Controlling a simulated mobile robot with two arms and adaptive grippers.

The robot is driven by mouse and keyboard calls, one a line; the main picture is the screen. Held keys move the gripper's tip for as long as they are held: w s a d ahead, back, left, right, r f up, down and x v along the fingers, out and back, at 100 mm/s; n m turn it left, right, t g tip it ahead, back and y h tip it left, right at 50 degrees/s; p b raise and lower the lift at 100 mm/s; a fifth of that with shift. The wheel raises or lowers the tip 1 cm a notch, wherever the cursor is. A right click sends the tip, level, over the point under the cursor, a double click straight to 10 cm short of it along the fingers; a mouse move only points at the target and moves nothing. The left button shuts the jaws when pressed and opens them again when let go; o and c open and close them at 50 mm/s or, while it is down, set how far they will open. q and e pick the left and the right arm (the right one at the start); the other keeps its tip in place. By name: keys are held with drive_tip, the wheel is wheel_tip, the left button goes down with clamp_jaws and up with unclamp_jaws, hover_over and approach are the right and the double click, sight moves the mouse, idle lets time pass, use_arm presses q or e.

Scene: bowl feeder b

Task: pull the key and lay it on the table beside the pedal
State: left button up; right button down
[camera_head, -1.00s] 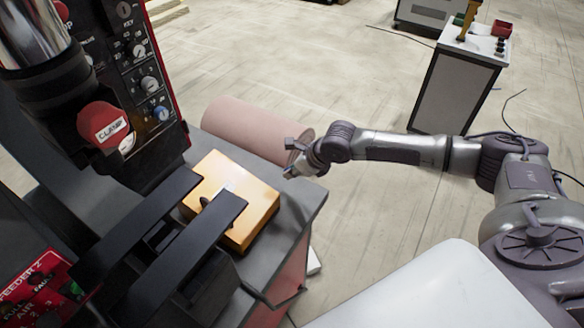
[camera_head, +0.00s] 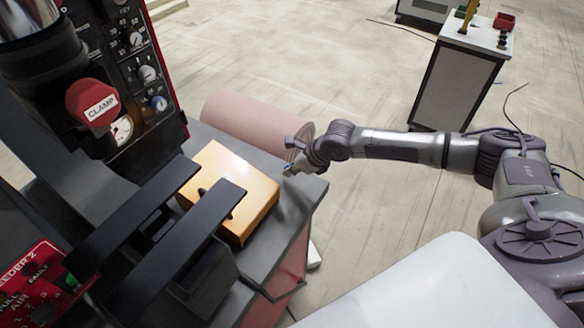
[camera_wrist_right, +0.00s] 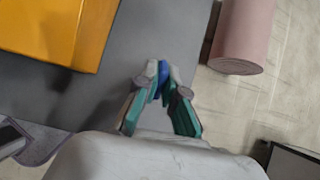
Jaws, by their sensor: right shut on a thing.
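My left gripper is not in view.
Two black flat bars (camera_head: 170,262) reach over the block's near left side. A control panel (camera_head: 135,42) with knobs and a red CLAMP button (camera_head: 93,103) stands at left. A pink roll (camera_head: 255,122) lies behind the table. Bare table shows between block and right edge.

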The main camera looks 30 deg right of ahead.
drive_tip(key=shift+f+b, duration=0.45)
drive_tip(key=shift+f, duration=0.35)
drive_tip(key=c, duration=1.2)
unclamp_jaws()
drive_tip(key=shift+r, duration=0.15)
drive_tip(key=v, duration=1.1)
drive_tip(key=shift+s+r, duration=0.25)
drive_tip(key=shift+r, duration=0.05)
drive_tip(key=shift+d, duration=0.15)
